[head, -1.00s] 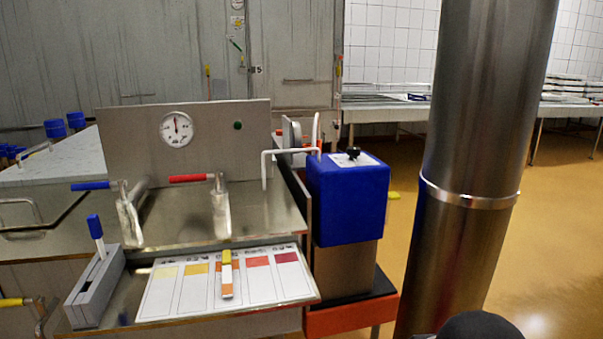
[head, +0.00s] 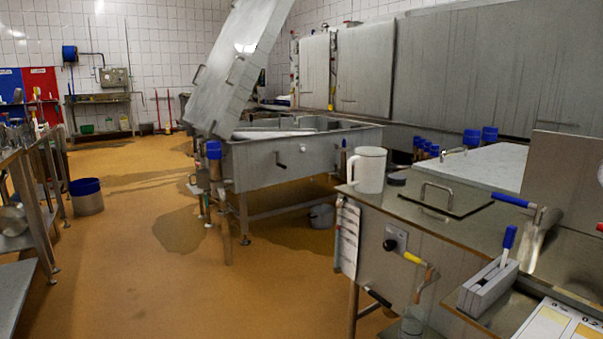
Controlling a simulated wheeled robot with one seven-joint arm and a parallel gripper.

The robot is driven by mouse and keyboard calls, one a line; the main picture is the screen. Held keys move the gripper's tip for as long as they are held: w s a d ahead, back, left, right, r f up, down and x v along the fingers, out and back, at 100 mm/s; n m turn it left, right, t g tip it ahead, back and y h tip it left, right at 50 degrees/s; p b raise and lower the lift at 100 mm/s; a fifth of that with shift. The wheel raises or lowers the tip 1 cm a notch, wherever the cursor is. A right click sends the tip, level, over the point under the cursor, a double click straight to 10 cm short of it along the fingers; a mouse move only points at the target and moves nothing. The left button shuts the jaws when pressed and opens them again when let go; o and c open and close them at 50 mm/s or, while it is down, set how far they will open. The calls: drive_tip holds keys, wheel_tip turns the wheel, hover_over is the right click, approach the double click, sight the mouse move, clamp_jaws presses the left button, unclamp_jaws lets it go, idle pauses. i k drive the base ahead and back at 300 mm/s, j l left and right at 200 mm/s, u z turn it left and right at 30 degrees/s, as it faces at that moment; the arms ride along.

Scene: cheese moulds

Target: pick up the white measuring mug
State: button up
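The white measuring mug (head: 369,170) stands upright on the left end of the steel counter (head: 408,205) in the head view. Its handle is on the left side and its rim is at the top. Nothing stands in front of it. My gripper does not show in the head view.
A small dark round thing (head: 396,179) lies just right of the mug. Valve levers (head: 415,259) stick out of the counter's front. The orange floor (head: 200,285) at left is open.

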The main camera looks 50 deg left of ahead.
sight(371, 163)
drive_tip(key=u, duration=1.65)
